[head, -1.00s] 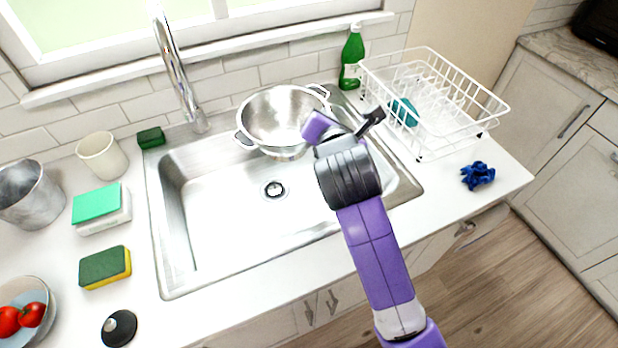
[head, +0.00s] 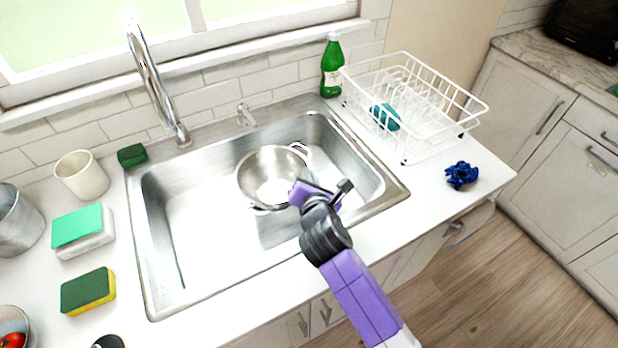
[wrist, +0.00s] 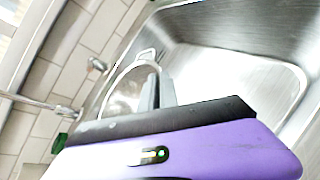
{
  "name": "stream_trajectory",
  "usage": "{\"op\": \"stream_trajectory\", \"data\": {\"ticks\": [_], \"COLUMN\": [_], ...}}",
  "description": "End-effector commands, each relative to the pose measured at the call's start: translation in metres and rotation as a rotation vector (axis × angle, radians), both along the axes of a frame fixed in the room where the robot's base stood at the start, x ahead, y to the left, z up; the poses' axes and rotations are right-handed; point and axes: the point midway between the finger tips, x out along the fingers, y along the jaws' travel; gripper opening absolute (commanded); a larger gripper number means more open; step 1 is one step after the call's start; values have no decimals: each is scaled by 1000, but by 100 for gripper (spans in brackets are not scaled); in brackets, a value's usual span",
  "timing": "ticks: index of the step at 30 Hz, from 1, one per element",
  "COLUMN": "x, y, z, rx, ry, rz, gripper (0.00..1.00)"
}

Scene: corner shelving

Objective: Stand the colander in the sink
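The steel colander (head: 265,170) is inside the sink basin in the head view, upright with its open top facing up. The sink (head: 205,240) is a wide steel basin. My gripper (head: 298,193) is at the colander's near right rim, and its purple hand hides part of that rim. In the wrist view my fingers (wrist: 157,88) are close together at the rim of the colander (wrist: 124,92), beside a loop handle. They look closed on the rim. The colander's underside is hidden, so I cannot tell whether it touches the basin floor.
A tall faucet (head: 155,85) stands behind the sink at the left. A white dish rack (head: 430,140) and a green bottle (head: 332,68) are to the right. A blue cloth (head: 461,175) lies near the counter edge. Sponges and a cream cup (head: 82,176) are at the left.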

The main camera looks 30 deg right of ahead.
Motion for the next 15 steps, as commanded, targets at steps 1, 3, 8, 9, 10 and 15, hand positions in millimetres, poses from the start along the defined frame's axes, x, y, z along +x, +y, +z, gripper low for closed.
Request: {"op": "stream_trajectory", "data": {"ticks": [1, 3, 8, 9, 10, 15], "x": [0, 0, 0, 0, 0, 0], "y": [0, 0, 0, 0, 0, 0], "z": [-4, -5, -4, -5, -5, -10], "rx": [0, 0, 0, 0, 0, 0], "ry": [-1, -4, -4, -4, -4, -3], "rz": [0, 1, 1, 1, 1, 0], "gripper": [0, 0, 0, 0, 0, 0]}}
